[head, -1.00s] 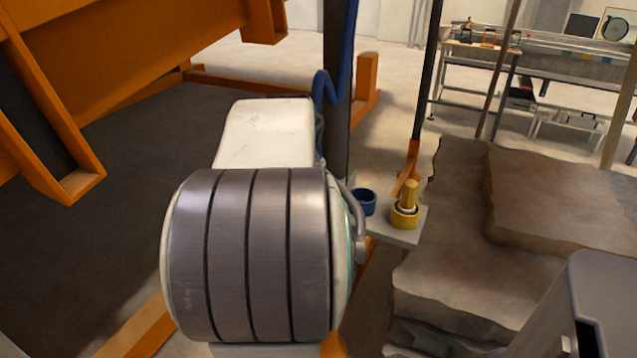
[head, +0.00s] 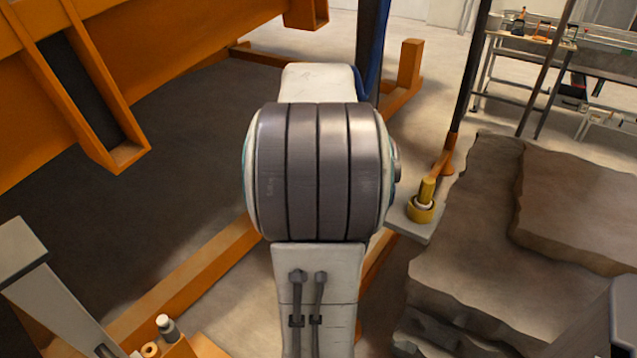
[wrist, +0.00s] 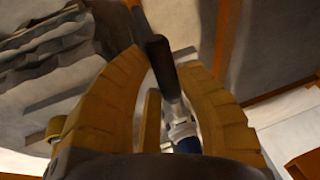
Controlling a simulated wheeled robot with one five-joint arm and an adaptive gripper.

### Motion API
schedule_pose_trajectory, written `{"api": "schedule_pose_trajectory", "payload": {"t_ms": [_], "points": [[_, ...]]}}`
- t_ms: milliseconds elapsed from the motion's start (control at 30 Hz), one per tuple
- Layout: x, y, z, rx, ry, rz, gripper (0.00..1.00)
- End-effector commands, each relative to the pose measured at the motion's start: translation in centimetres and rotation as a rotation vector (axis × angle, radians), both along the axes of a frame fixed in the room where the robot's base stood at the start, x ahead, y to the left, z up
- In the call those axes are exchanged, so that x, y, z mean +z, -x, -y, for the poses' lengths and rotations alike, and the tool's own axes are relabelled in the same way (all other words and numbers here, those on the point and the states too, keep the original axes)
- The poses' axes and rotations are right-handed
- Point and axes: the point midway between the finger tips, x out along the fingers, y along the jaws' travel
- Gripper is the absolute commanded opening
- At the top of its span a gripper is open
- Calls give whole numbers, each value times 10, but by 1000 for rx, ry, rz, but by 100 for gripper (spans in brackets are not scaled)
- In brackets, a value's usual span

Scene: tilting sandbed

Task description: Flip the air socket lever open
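In the wrist view, a black lever (wrist: 163,72) runs down from between my fingertips to a pale metal fitting (wrist: 181,128) with a dark blue part (wrist: 188,145) below it. In the head view my arm hides the gripper, the lever and the blue part.
In the head view, a yellow fitting (head: 424,203) stands on a grey bracket (head: 408,226) right of my arm. Layered brown rock (head: 480,260) fills the right. An orange frame (head: 120,150) stands left, with a dark post (head: 371,45) behind my arm. A workbench (head: 525,42) is far back.

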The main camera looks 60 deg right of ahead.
Motion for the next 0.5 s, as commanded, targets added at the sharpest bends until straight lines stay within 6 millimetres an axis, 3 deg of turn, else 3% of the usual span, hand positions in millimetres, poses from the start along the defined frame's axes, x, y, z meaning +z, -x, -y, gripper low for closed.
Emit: {"api": "schedule_pose_trajectory", "payload": {"t_ms": [267, 500], "points": [[1, 0, 0, 2, 2, 0, 55], [0, 0, 0, 3, 1, -1, 56]]}}
